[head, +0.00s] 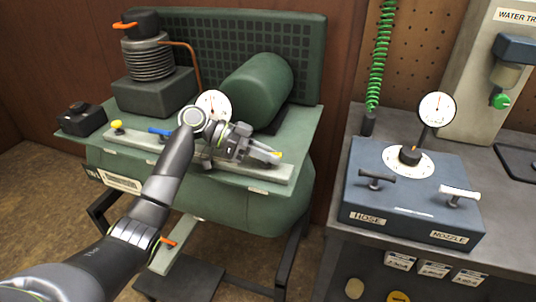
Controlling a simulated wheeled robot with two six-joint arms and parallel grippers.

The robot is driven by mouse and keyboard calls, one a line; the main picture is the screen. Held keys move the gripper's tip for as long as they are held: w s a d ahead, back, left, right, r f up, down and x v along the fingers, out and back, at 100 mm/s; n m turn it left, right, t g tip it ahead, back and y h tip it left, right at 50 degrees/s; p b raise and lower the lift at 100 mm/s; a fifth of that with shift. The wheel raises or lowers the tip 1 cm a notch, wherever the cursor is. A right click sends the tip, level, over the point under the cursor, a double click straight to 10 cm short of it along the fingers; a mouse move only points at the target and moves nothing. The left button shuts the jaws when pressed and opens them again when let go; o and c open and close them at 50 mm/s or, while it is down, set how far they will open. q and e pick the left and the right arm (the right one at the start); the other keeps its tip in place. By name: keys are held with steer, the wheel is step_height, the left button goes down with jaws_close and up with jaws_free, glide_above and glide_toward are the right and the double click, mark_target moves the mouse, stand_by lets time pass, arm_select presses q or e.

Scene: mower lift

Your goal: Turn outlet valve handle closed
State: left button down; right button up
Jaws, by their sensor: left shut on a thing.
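A green compressor (295,187) stands at the left with a pale manifold bar (235,168) along its front top. My left gripper (270,157) reaches over the bar's right end, its fingers pointing right. It is shut on a small yellow handle (277,155), which seems to be the outlet valve handle. Only a bit of yellow shows at the fingertips, and the fingers hide the rest, so I cannot tell which way the handle is turned. My right gripper is out of view.
Along the bar are a yellow knob (117,126), a blue lever (159,131) and a white gauge (213,104), partly behind my wrist. An orange lever (167,241) sits lower down. At right, a blue box (410,208) with handles and a dial stands on a grey bench.

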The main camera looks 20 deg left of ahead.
arm_select(q)
steer(key=shift+f, duration=0.15)
steer(key=c, duration=1.5)
jaws_free()
steer(key=shift+o, duration=0.2)
